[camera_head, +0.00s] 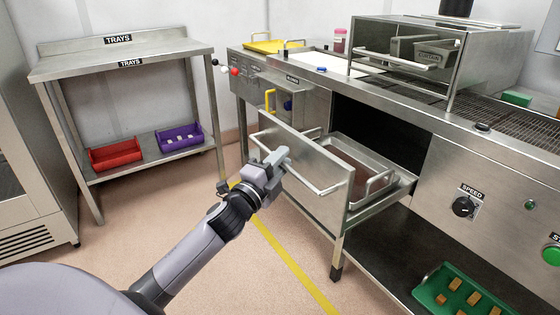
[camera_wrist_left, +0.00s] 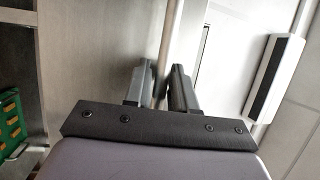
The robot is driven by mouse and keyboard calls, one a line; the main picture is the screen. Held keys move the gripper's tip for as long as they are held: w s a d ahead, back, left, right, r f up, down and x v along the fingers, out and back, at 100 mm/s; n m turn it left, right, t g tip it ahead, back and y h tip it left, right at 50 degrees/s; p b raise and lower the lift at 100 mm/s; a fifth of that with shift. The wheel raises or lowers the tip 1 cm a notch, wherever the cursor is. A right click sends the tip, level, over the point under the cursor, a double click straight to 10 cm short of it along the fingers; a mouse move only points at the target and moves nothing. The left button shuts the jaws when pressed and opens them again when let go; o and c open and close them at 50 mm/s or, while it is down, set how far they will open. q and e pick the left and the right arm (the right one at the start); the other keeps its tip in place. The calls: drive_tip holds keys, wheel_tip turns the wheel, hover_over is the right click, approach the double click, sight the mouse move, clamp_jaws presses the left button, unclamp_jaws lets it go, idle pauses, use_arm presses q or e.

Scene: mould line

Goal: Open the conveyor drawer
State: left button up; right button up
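The conveyor drawer (camera_head: 328,212) stands pulled out from under the steel conveyor unit, with a dark opening behind its front panel. A metal pan with raised handles (camera_head: 352,150) sits inside it. A long bar handle (camera_head: 318,190) runs across the drawer's front. My left gripper (camera_head: 276,160) is at the left part of this bar. In the left wrist view, the bar (camera_wrist_left: 172,35) passes between the two fingers of the left gripper (camera_wrist_left: 160,82), which look closed around it. My right gripper shows in neither view.
A tray table (camera_head: 120,65) stands at left, with a red tray (camera_head: 115,154) and a purple tray (camera_head: 180,138) on its lower shelf. A green tray (camera_head: 430,290) lies low at right. The floor (camera_head: 285,285) before the drawer is clear, with a yellow line.

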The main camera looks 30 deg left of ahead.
use_arm(q)
drive_tip(key=s+f, duration=0.1)
drive_tip(key=s, duration=0.6)
idle(0.4)
drive_tip(key=shift+f, duration=0.1)
drive_tip(key=s+d+f+n+g+h, duration=0.1)
drive_tip(key=s+d+f+n+g, duration=0.4)
drive_tip(key=s+d+f+n, duration=0.45)
drive_tip(key=s+d+f+n+g+h, duration=0.2)
drive_tip(key=s+d+f+n+g, duration=0.4)
drive_tip(key=s+f, duration=0.65)
wheel_tip(320, 180, up, 12)
drive_tip(key=w+a+t+p, duration=0.1)
drive_tip(key=w+p, duration=0.1)
drive_tip(key=p, duration=1.5)
drive_tip(key=shift+w+m+y, duration=0.15)
drive_tip(key=shift+m+y, duration=0.25)
drive_tip(key=shift+m, duration=0.05)
drive_tip(key=shift+a, duration=0.1)
